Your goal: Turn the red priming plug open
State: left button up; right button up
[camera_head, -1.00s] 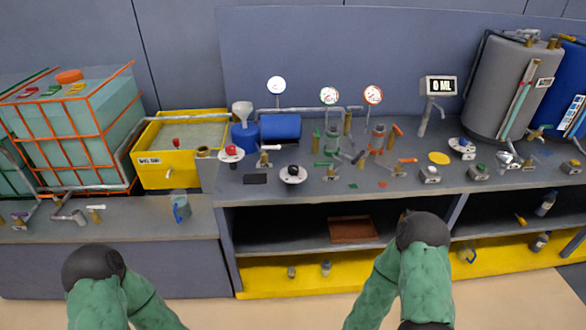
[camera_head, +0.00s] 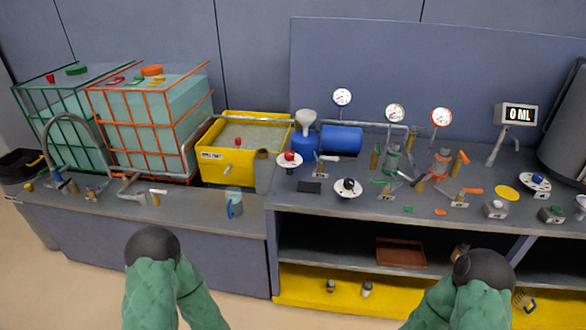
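A red knob (camera_head: 289,157) sits on a round white plate on the bench, just in front of the blue pump-like unit (camera_head: 342,139). A smaller red piece (camera_head: 238,142) shows at the yellow tank (camera_head: 225,171). I cannot tell which of these red parts, if either, is the priming plug, nor whether it is turned. My two green arms with dark round joints show at the bottom edge, well below and apart from the bench top. Neither gripper's fingers can be seen.
A white funnel (camera_head: 306,122) stands beside the blue unit. A black knob on a white plate (camera_head: 348,187) and several small valves crowd the bench. A blue-handled jug (camera_head: 234,204) is on the lower left counter (camera_head: 190,212). Caged tanks (camera_head: 181,109) stand behind it.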

aim_at(288, 155)
jog(key=i+l, duration=0.35)
jog(key=i, duration=0.25)
jog(key=i+l+u, duration=0.15)
jog(key=u, duration=0.25)
jog(key=i+l+u, duration=0.2)
jog(key=u, duration=0.15)
jog(key=i+l+u, duration=0.2)
jog(key=u, duration=0.2)
